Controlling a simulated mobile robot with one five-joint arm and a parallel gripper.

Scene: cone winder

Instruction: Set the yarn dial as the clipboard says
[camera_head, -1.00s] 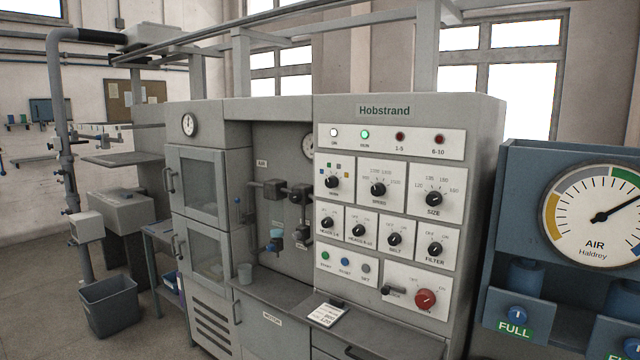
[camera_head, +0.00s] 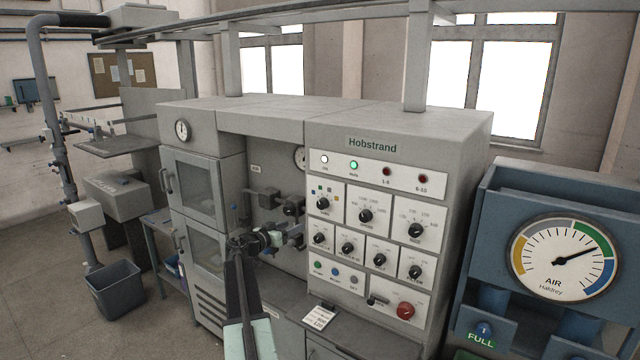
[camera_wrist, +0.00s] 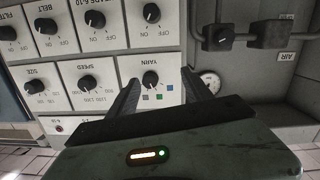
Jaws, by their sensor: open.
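The yarn dial (camera_head: 324,203) is a black knob on a white plate at the upper left of the Hobstrand panel, with small coloured squares above it. In the wrist view, which is upside down, the yarn dial (camera_wrist: 151,77) shows between my fingers, some way beyond them. Its pointer setting is too small to read. The clipboard (camera_head: 319,315) lies on the ledge below the panel; its writing is not legible. My gripper (camera_wrist: 160,78) is open and empty. In the head view my gripper (camera_head: 265,240) is in front of the recess, left of the panel, apart from the dial.
The speed dial (camera_head: 366,216) and size dial (camera_head: 415,230) sit right of the yarn dial, with several more knobs below. A red knob (camera_head: 405,310) and push buttons (camera_head: 337,275) are lower. A blue air gauge unit (camera_head: 565,257) stands at right. Dark fittings (camera_head: 294,205) jut in the recess.

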